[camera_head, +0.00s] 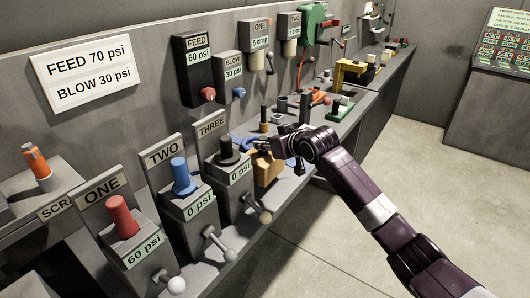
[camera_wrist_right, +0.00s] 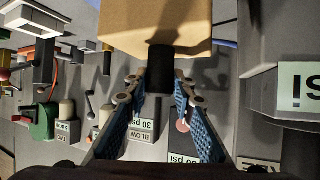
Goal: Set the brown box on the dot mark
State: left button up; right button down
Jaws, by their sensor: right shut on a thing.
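The brown box (camera_head: 266,170) is at the bench's front edge, just right of the station labelled THREE, partly hidden by my right gripper (camera_head: 264,145). In the wrist view the box (camera_wrist_right: 155,25) fills the top middle. A black grip (camera_wrist_right: 160,68) juts from it, and my right gripper (camera_wrist_right: 159,84) is shut on this grip, with a blue finger on each side. I cannot tell whether the box touches the bench. I cannot make out the dot mark. My left gripper is not in view.
Stations ONE, TWO (camera_head: 183,178) and THREE (camera_head: 227,150), with levers (camera_head: 220,243) jutting forward, stand left of the box. A blue item (camera_head: 240,141) lies behind it. Black posts, an orange item (camera_head: 320,97) and a yellow frame (camera_head: 352,72) stand farther along the bench.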

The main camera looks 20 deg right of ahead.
aim_at(266, 153)
notch_tip(266, 153, down, 2)
jog(key=shift+s+f, duration=0.1)
jog(key=shift+f, duration=0.8)
jog(key=c, duration=1.6)
grip_release()
jog(key=shift+f, duration=0.1)
jog(key=shift+r, duration=0.2)
jog(key=b+v, duration=0.1)
jog(key=v, duration=1.1)
